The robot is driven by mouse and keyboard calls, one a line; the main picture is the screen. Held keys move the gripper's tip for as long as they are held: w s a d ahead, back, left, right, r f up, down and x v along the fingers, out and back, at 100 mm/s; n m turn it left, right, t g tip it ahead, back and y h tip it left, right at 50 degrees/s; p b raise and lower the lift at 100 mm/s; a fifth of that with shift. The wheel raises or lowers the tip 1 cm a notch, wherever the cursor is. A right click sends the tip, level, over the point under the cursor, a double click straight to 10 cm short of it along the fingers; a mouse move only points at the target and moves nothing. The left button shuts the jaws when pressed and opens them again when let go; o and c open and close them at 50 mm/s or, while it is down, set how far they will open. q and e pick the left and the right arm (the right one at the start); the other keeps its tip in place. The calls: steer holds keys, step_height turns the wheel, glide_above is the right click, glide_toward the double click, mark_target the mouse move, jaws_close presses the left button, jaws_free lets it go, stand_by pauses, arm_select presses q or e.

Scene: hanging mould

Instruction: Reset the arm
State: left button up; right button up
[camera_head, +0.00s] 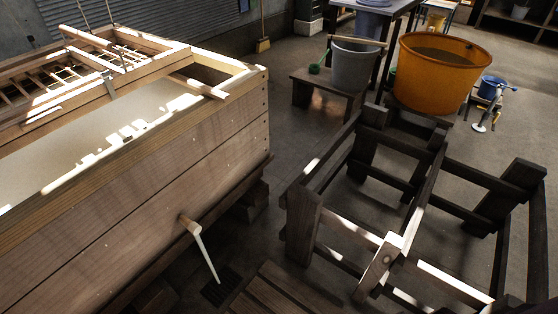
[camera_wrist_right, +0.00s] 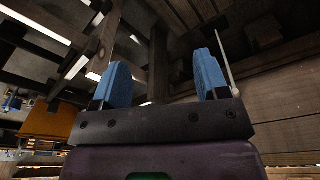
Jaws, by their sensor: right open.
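My right gripper (camera_wrist_right: 162,66) shows in the right wrist view with its two blue fingers standing well apart. No object lies between them. Behind the fingers are dark timber beams and a plank wall. I see no fingers of either gripper in the head view. My left gripper is out of sight.
A large wooden vat (camera_head: 150,205) with pale contents fills the left, with a slatted frame (camera_head: 85,65) over its far end. A white rod (camera_head: 206,252) juts from its side. A dark timber stand (camera_head: 302,225) is at right. Behind it are an orange tub (camera_head: 436,80) and grey bucket (camera_head: 354,68).

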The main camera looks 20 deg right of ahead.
arm_select(q)
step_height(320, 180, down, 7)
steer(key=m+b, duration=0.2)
steer(key=b, duration=0.8)
arm_select(e)
steer(key=w+f+n+t, duration=0.2)
steer(key=w+f+t, duration=0.65)
steer(key=f, duration=0.35)
arm_select(q)
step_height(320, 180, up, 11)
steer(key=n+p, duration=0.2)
steer(key=p, duration=1.3)
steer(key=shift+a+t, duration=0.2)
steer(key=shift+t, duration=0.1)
arm_select(e)
step_height(320, 180, up, 11)
steer(key=d+m, duration=0.1)
steer(key=m, duration=0.1)
steer(key=shift+r+t, duration=0.15)
steer(key=shift+t, duration=0.2)
